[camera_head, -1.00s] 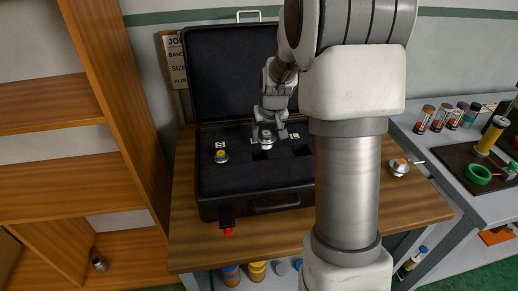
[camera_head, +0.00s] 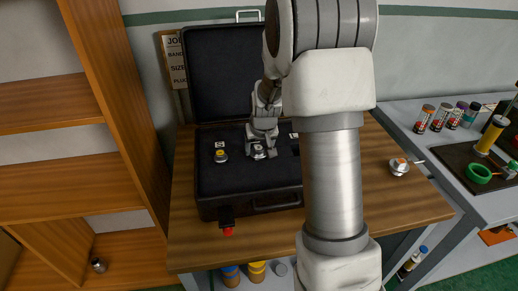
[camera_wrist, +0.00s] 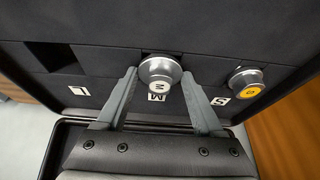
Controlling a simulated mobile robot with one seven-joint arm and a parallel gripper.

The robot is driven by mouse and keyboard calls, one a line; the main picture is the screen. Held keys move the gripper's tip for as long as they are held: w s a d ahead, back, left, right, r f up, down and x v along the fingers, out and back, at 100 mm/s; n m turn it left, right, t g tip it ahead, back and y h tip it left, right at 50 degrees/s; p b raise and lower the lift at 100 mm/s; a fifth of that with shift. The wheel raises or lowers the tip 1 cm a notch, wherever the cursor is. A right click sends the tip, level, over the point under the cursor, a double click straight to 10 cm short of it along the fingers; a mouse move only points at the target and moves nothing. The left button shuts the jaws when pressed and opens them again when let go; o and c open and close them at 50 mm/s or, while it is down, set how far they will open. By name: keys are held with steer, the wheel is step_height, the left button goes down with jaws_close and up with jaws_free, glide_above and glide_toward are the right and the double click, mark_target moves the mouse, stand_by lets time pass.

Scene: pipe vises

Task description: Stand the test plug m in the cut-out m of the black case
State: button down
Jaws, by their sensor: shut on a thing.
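The test plug m (camera_wrist: 160,75), a silver round piece with a white cap lettered M, is between the fingers of my gripper (camera_wrist: 161,78) in the wrist view. In the head view, my gripper (camera_head: 260,147) and the plug (camera_head: 258,153) are over the middle of the black case's foam. The plug covers most of cut-out m (camera_wrist: 158,56), whose dark edge shows behind it, beside the white M label (camera_wrist: 157,97). The plug looks about upright. I cannot tell how deep it sits. The black case (camera_head: 245,190) is open on the bench.
A yellow-capped plug (camera_head: 221,156) stands by the S label. The L cut-out (camera_wrist: 58,57) is empty. The raised lid (camera_head: 215,80) stands behind my gripper. A silver piece (camera_head: 399,166) lies on the bench (camera_head: 420,205) to the right.

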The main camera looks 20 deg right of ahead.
steer(key=shift+s+f+b, duration=0.25)
steer(key=shift+f+b, duration=0.1)
steer(key=shift+f, duration=0.2)
jaws_free()
steer(key=shift+s+f, duration=0.1)
steer(key=shift+r+p, duration=0.3)
steer(key=shift+p, duration=0.05)
steer(key=w+p+v, duration=0.1)
steer(key=v, duration=1.2)
steer(key=s+a+r, duration=0.3)
steer(key=s, duration=0.5)
steer(key=s+a+r+n, duration=0.1)
steer(key=s+a+r, duration=0.2)
steer(key=s, duration=0.5)
steer(key=s+a+r+n+t, duration=0.1)
steer(key=s+a+r, duration=0.2)
steer(key=s, duration=0.4)
steer(key=shift+s+a+y, duration=0.4)
steer(key=shift+a, duration=0.05)
